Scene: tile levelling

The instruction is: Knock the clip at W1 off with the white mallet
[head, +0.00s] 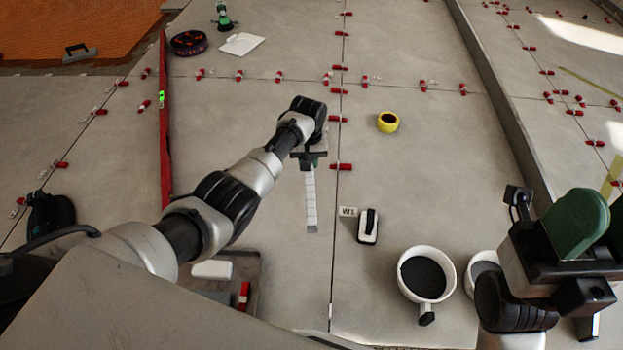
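My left gripper (309,160) points down over the tiles, just left of the long seam. A pale segmented strip (311,205) extends from beneath it toward me; whether the fingers grip it is unclear. The W1 label (348,211) lies right of the seam. A red clip (341,167) sits on the seam beyond the label, close to the right of my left gripper. I cannot clearly identify the white mallet; a white block (212,270) lies in a grey tray (252,262) at lower left. My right gripper (518,200) is at the right edge beside a green rounded object (577,222).
A white block with a black handle (368,226) stands near W1. A white bucket (425,275) with dark contents is at lower right. A yellow roll (388,122) lies farther off. A red level (165,130) lies at left. Several red clips line the other seams.

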